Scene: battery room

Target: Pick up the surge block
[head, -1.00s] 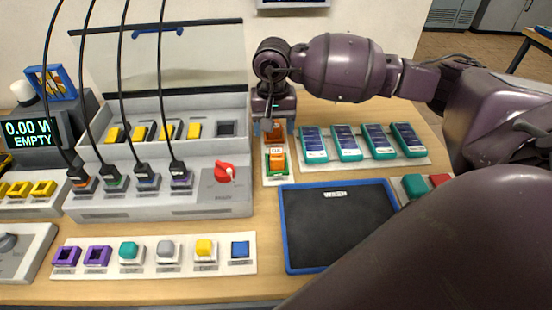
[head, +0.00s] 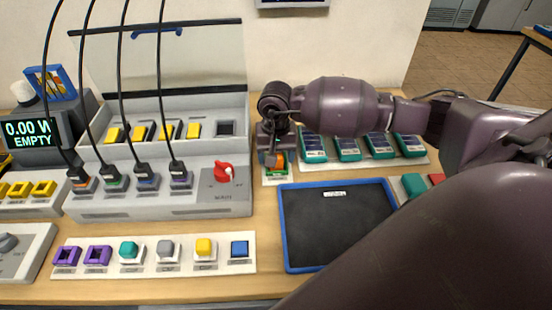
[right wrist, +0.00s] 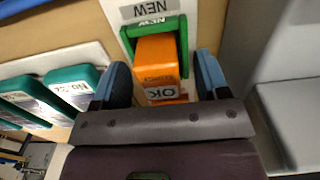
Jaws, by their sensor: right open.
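The surge block (right wrist: 157,62) is an orange block with printed labels, sitting in a green holder (right wrist: 131,38) on a white plate marked NEW in the right wrist view. In the head view a bit of the orange block (head: 281,158) shows beside my right gripper (head: 272,160), which hides the rest. My right gripper (right wrist: 163,84) is open, with one finger on each side of the block; I cannot tell whether either touches it. My left gripper is not in view.
Several teal modules (head: 347,148) stand on a white strip right of the gripper. The grey cabled panel with a red switch (head: 224,172) is close on the left. A blue-edged black mat (head: 335,230) lies in front, bare except for a small label.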

